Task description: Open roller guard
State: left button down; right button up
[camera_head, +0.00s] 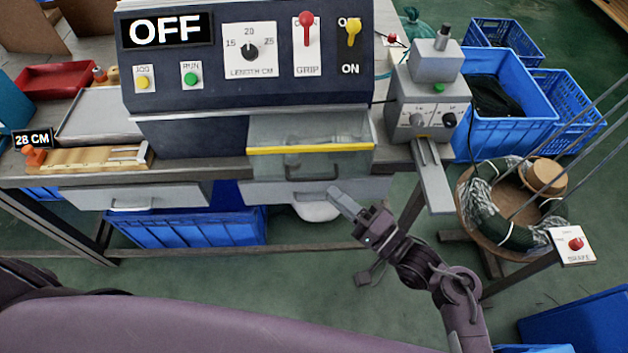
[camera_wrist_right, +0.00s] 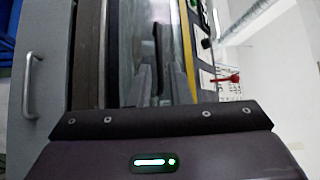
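My left gripper is out of view.
The control panel (camera_head: 245,95) reads OFF above the guard. A grey drawer (camera_head: 140,196) is under the table's left part. A grey machine (camera_head: 427,92) with a chute stands right, beside a wire coil (camera_head: 485,215). Blue crates (camera_head: 190,228) sit below. Floor in front is open.

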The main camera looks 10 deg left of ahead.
aim_at(314, 178)
jog(key=x, duration=0.6)
jog(key=shift+w+a, duration=0.2)
jog(key=shift+a, duration=0.15)
grip_shut()
